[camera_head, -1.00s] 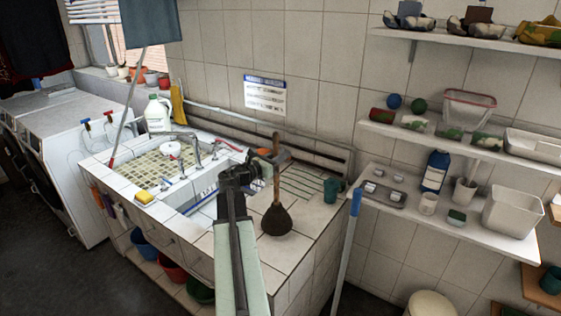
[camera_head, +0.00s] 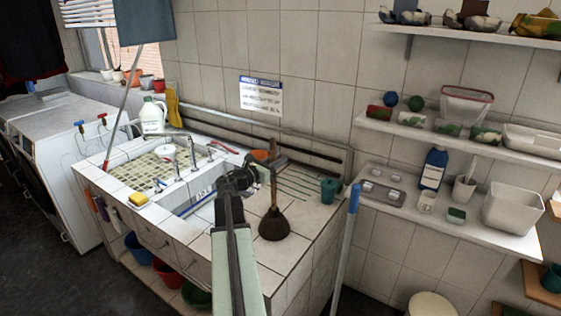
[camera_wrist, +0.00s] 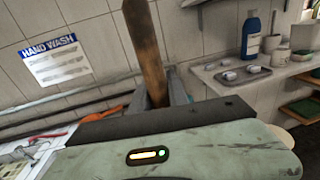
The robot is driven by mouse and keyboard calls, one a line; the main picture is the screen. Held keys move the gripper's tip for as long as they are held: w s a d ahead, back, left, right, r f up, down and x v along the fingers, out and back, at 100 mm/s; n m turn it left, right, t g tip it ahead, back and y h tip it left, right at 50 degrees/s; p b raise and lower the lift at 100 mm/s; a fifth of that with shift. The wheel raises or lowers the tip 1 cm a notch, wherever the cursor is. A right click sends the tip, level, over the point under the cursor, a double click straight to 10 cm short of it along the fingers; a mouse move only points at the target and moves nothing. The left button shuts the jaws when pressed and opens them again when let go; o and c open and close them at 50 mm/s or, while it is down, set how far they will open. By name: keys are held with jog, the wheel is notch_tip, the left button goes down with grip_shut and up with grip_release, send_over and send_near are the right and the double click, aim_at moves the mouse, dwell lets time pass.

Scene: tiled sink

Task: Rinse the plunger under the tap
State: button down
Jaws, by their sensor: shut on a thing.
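The plunger (camera_head: 274,222) stands upright in the head view, with a wooden handle and a dark cup. Its cup is at or just above the tiled counter, right of the basin; I cannot tell if it touches. My gripper (camera_head: 274,166) is shut on the upper handle. In the wrist view the wooden handle (camera_wrist: 146,45) rises between the jaws (camera_wrist: 160,92); the cup is hidden there. The tap (camera_head: 180,136) arches over the tiled sink (camera_head: 150,172), left of my gripper. I cannot make out any water running.
A yellow sponge (camera_head: 138,199) lies on the sink's front rim, and a white jug (camera_head: 152,117) stands behind the sink. A teal cup (camera_head: 328,190) is right of the plunger. A blue-topped pole (camera_head: 353,198) leans at the counter's right end. Loaded shelves (camera_head: 450,215) line the right wall.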

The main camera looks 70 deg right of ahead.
jog(key=shift+f, duration=0.15)
jog(key=c, duration=1.3)
grip_release()
jog(key=v, duration=1.2)
